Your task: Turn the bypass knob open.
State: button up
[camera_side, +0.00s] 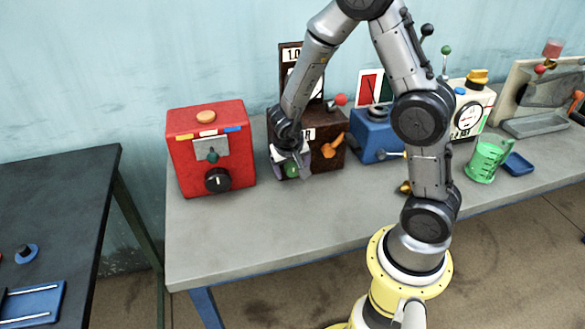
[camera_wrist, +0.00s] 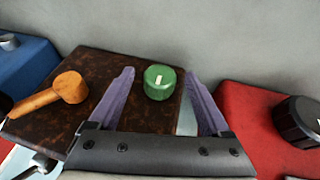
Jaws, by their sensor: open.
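A round green knob (camera_wrist: 159,82) with a white pointer line sits on the face of a dark brown box (camera_wrist: 110,70). In the wrist view the line runs nearly straight up the picture. My gripper (camera_wrist: 161,72) is open, with one purple finger on each side of the green knob and a visible gap to both. In the side view my gripper (camera_side: 291,164) is at the left part of the brown box (camera_side: 330,122), and the green knob (camera_side: 292,171) shows between the fingers. No label reading bypass is legible.
An orange lever (camera_wrist: 48,97) sticks out of the same box beside the knob. A red box (camera_side: 210,140) with a black knob (camera_side: 217,180) stands to its left, and a blue box (camera_side: 375,140) to its right. The grey bench (camera_side: 260,230) in front is clear.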

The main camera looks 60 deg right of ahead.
grip_shut()
dwell(0.5)
jog(key=shift+d, duration=0.1)
jog(key=shift+s+d+m+t+y, duration=0.15)
jog(key=shift+m+t+y, duration=0.1)
jog(key=shift+t+y, duration=0.6)
jog(key=shift+s+d+m+t+y, duration=0.1)
jog(key=shift+m+t+y, duration=0.15)
jog(key=shift+t+y, duration=0.55)
jog(key=shift+s+d+f+m+t+y, duration=0.1)
jog(key=shift+m+t+y, duration=0.2)
jog(key=shift+t+y, duration=0.95)
jog(key=shift+t, duration=0.2)
grip_release()
